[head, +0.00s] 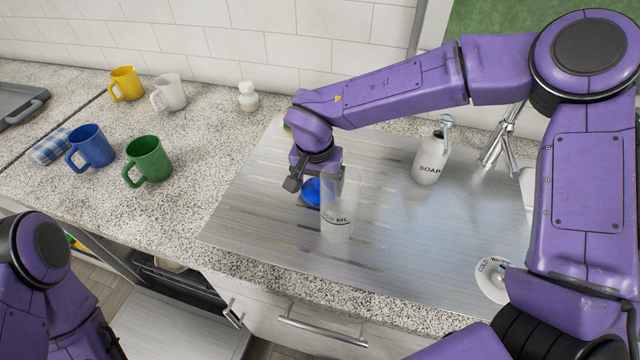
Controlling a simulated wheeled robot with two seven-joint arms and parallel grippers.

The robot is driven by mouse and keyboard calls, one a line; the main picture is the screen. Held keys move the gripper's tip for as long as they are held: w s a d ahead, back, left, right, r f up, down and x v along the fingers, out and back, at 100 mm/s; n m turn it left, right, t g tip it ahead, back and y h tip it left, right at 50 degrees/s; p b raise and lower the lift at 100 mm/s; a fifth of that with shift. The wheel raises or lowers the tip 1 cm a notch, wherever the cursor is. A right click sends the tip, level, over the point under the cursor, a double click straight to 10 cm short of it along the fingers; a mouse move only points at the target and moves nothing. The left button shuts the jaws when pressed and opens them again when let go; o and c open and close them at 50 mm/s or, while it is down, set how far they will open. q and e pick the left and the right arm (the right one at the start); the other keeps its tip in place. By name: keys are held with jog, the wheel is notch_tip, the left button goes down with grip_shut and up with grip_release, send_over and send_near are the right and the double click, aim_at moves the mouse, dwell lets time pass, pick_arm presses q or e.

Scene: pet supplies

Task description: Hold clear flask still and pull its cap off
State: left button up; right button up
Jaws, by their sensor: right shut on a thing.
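The clear flask (338,222), marked with ML lettering, stands upright on the ribbed metal drainboard (250,215). Its top shows no cap on it. My right gripper (314,183) reaches down just left of and behind the flask's upper part. It is shut on a round blue cap (311,194), which shows at the flask's left side and is partly hidden by the fingers and the flask. I cannot tell whether cap and flask touch. My left arm shows only at the lower left; its gripper is out of view.
A soap bottle (428,160) and a tap (499,148) stand to the right. Yellow (126,84), white (170,93), blue (92,147) and green (148,160) mugs, a small white bottle (248,97) and a checked cloth (50,147) are on the counter. The drainboard's left part is clear.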

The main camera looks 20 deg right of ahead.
aim_at(316, 195)
jog(key=shift+f, duration=0.4)
jog(key=o, duration=1)
jog(key=shift+f, duration=0.1)
jog(key=r, duration=0.8)
jog(key=s+a+r, duration=0.1)
jog(key=r, duration=0.3)
jog(key=shift+r, duration=0.1)
